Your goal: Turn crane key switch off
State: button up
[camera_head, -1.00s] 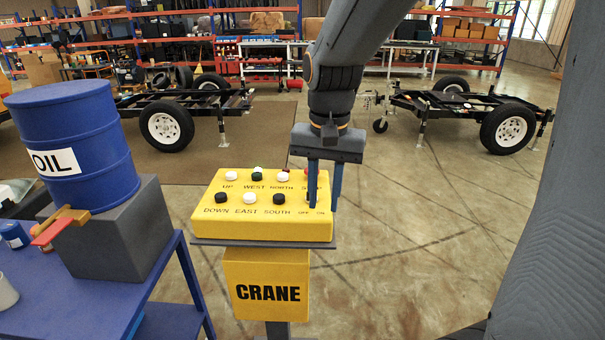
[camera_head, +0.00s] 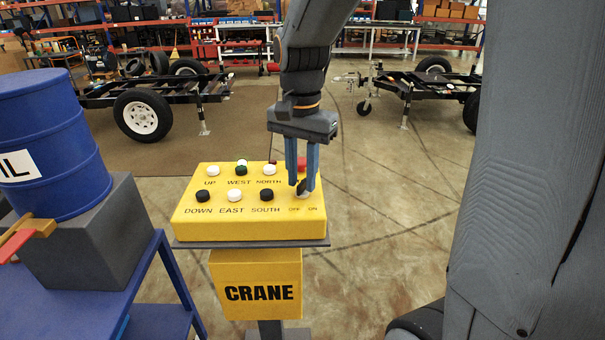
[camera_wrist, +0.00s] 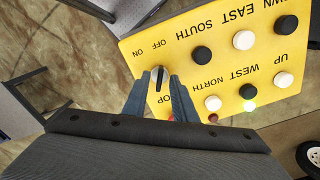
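The yellow crane control box (camera_head: 250,228) stands on a pedestal with a CRANE sign. Its key switch (camera_wrist: 158,76) has a dark key on a pale round base, beside the OFF and ON labels. In the wrist view the key lies roughly in line with the OFF label. In the head view the key (camera_head: 302,187) is partly hidden by a finger. My gripper (camera_head: 304,183) points down at the switch. In the wrist view its two blue fingers (camera_wrist: 160,80) are on either side of the key, with a small gap showing.
Several black and white buttons (camera_head: 235,195) sit left of the key, and a red stop button (camera_head: 302,163) is behind it. A blue cart (camera_head: 75,285) with a blue oil barrel (camera_head: 50,145) stands at left. Trailer frames (camera_head: 150,105) are behind; the floor at right is open.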

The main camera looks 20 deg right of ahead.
jog(key=shift+f, duration=0.1)
grip_shut()
jog(key=shift+n, duration=0.3)
jog(key=shift+n+p, duration=1.2)
jog(key=shift+p, duration=0.05)
jog(key=n+p, duration=0.1)
jog(key=n, duration=0.1)
jog(key=shift+n+p, duration=0.35)
jog(key=shift+n, duration=0.05)
jog(key=n+p, duration=0.3)
jog(key=n, duration=0.3)
